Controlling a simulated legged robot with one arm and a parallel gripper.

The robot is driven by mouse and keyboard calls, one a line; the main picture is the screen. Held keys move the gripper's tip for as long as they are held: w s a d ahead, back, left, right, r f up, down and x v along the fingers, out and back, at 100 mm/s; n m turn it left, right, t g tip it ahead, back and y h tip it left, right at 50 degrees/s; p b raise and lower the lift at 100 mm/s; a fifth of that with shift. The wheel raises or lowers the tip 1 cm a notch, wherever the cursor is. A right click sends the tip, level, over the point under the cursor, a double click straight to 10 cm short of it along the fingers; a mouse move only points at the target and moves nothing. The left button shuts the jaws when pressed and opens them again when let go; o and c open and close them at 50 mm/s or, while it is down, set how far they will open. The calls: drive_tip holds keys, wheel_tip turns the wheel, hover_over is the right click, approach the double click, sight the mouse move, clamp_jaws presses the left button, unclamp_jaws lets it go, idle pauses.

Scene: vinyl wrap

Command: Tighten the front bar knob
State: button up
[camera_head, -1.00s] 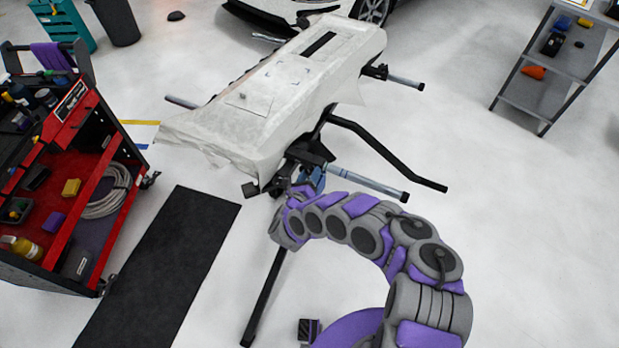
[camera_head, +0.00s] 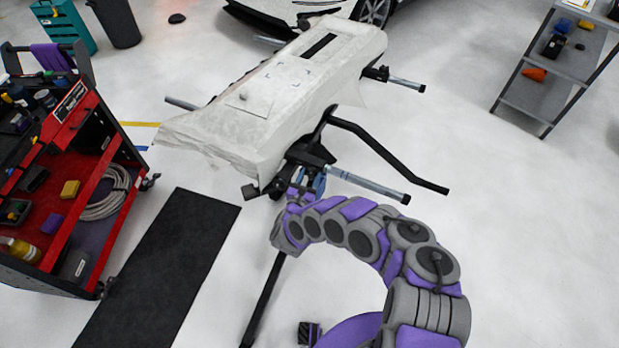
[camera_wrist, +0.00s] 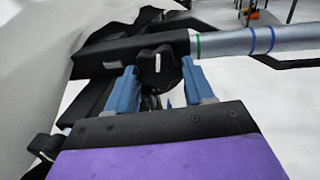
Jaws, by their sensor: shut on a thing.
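A black knob (camera_wrist: 158,70) with a white mark on its face sits under the front bar in the wrist view. The silver front bar (camera_wrist: 235,41), with green and blue bands, runs right from a black clamp block (camera_wrist: 135,47); the bar also shows in the head view (camera_head: 368,184). My gripper (camera_wrist: 160,88) has its two blue fingers on either side of the knob and is shut on it. In the head view my gripper (camera_head: 308,186) is at the near end of the stand, partly hidden by my arm.
A white-wrapped panel (camera_head: 240,115) rests on the stand. A black stand leg (camera_head: 385,155) reaches out to the right. A red tool cart (camera_head: 75,180) stands left, beside a black mat (camera_head: 165,270). A grey shelf (camera_head: 550,80) stands far right. The floor at right is clear.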

drive_tip(key=shift+f, duration=0.1)
idle(0.3)
drive_tip(key=o, duration=1)
drive_tip(key=p+v, duration=0.1)
drive_tip(key=v, duration=1.6)
drive_tip(key=shift+s, duration=0.2)
